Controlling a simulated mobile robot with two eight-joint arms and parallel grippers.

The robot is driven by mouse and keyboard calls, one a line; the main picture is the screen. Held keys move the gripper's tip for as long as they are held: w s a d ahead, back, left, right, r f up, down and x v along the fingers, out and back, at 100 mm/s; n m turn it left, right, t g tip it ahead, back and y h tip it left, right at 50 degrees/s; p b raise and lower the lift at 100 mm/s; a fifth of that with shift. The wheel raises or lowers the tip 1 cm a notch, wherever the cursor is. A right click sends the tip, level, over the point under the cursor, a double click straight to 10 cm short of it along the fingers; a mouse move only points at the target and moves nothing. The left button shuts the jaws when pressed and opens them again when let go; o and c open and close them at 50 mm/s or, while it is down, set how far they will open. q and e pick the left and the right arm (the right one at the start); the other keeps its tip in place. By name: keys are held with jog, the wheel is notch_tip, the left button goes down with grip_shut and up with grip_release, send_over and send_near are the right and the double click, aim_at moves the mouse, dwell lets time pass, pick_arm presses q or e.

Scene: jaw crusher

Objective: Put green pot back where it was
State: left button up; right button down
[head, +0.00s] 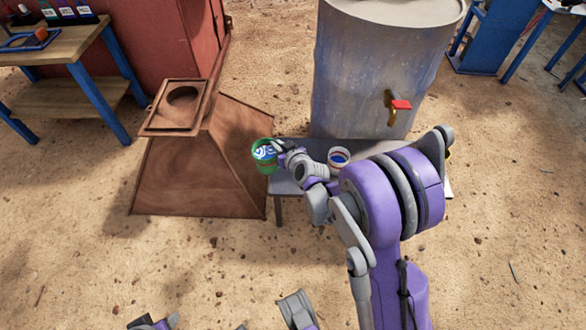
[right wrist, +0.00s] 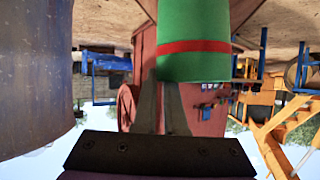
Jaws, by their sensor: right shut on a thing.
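The green pot (head: 262,166) has blue and white contents at its top. In the head view it is at the left end of a small grey bench (head: 285,187); I cannot tell whether it rests on the bench or hangs just above it. My right gripper (head: 274,149) is shut on the pot from its right side. In the right wrist view the green pot (right wrist: 193,66) fills the top middle, with a red band around it. That view looks upside down.
A white pot (head: 339,160) with blue contents is on the bench, right of the green pot. A large grey-blue barrel (head: 365,70) with a red-handled tap (head: 400,104) stands behind. A rusty hopper (head: 185,165) stands close on the left. A wooden workbench (head: 60,45) is further left.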

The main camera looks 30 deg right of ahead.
jog(key=w+d+f, duration=0.3)
jog(key=d+f, duration=0.1)
jog(key=d, duration=0.3)
jog(key=w+d+f, duration=0.3)
jog(key=d+f, duration=0.2)
jog(key=d, duration=0.2)
notch_tip(320, 180, down, 10)
jog(key=b, duration=0.3)
jog(key=shift+s+d+y, duration=0.15)
jog(key=shift+d+y, duration=0.15)
jog(key=shift+d, duration=0.15)
jog(key=c, duration=1)
grip_release()
